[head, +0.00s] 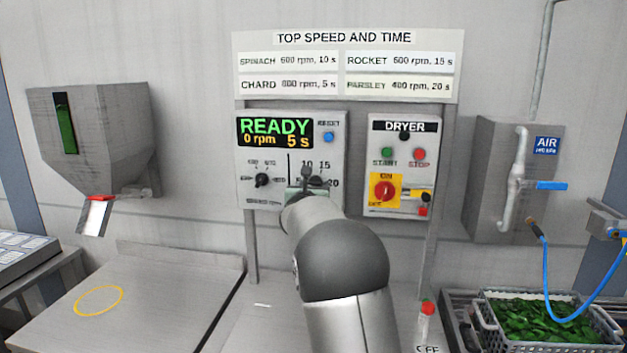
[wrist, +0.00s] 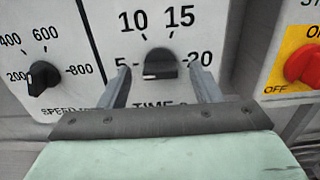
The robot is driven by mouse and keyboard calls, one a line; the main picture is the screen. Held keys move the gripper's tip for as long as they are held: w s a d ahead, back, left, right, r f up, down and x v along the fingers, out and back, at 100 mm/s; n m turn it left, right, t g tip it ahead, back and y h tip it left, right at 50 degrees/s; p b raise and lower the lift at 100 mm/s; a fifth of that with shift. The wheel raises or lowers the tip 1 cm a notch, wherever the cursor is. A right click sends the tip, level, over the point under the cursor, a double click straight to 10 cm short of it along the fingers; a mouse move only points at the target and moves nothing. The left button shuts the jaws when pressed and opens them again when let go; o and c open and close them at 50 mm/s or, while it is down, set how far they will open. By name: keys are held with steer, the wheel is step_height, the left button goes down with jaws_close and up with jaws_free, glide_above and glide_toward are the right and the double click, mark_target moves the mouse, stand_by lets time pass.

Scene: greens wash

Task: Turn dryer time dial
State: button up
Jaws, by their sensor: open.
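The time dial (wrist: 160,67) is a black knob on the white dryer panel, marked 5, 10, 15 and 20. Its white mark lies toward the left, on the 5 side. My gripper (wrist: 160,74) is open, with one finger to the left and one to the right of the dial; I cannot tell whether either touches it. In the head view my gripper (head: 305,183) covers most of the dial. The display (head: 275,132) reads READY, 0 rpm, 5 s.
The black speed dial (wrist: 43,77) is left of the time dial. The dryer box (head: 403,165) on the right carries start and stop buttons and a red switch (head: 384,190) on yellow. A sign (head: 346,64) above lists speeds and times. A crate (head: 484,313) of greens stands lower right.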

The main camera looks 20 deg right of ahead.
steer(key=shift+x, duration=0.9)
steer(key=c, duration=1)
steer(key=shift+f+m+b, duration=0.2)
steer(key=shift+m+b, duration=0.1)
steer(key=shift+b, duration=0.1)
steer(key=shift+s+d+m+b, duration=0.1)
steer(key=shift+m+b, duration=2.7)
steer(key=shift+b, duration=0.85)
steer(key=shift+s+d+m+b, duration=0.1)
steer(key=shift+m+b, duration=2.7)
steer(key=shift+b, duration=0.8)
